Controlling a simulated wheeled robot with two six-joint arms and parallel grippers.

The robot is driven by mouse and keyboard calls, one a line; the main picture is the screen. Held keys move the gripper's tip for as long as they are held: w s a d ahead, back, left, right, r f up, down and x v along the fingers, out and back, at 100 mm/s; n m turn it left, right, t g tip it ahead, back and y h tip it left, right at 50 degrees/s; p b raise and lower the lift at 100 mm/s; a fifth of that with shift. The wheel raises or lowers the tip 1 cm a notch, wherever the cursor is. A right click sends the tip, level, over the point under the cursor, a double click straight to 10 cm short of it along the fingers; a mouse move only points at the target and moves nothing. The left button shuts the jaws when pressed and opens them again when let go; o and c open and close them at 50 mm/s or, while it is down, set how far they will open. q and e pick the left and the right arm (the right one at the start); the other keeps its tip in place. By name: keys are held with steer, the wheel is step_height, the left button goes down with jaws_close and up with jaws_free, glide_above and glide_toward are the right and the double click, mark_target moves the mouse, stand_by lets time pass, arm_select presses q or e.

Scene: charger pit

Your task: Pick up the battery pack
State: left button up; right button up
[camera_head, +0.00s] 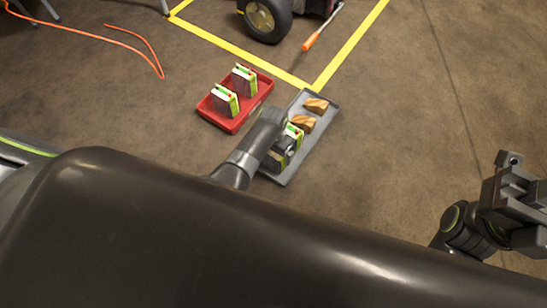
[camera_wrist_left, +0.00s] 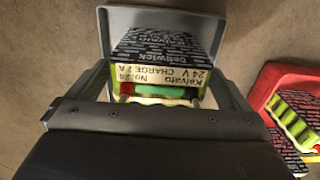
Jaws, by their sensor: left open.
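A battery pack (camera_head: 294,132) with a green and white side stands in the grey tray (camera_head: 325,118), partly hidden under my left gripper (camera_head: 282,153). In the left wrist view this pack (camera_wrist_left: 165,75) has a dark top and a pale label reading "24 V CHARGE 2 A". My left gripper (camera_wrist_left: 160,72) is open, with one finger on each side of the pack. I cannot tell whether the fingers touch it. Two more battery packs (camera_head: 225,100) (camera_head: 244,80) stand in the red tray (camera_head: 233,123). My right gripper (camera_head: 518,185) is at the far right, away from the trays.
Two brown wood-like blocks (camera_head: 316,105) (camera_head: 302,123) lie in the grey tray. Yellow floor lines (camera_head: 235,50), a wheeled machine (camera_head: 268,18), an orange-handled tool (camera_head: 312,40) and an orange cable (camera_head: 110,40) are beyond.

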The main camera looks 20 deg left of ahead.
arm_select(q)
steer(key=shift+c, duration=0.4)
steer(key=c, duration=1.7)
steer(key=shift+w+r, duration=0.1)
steer(key=shift+r, duration=0.05)
steer(key=shift+c, duration=0.5)
steer(key=shift+r, duration=0.1)
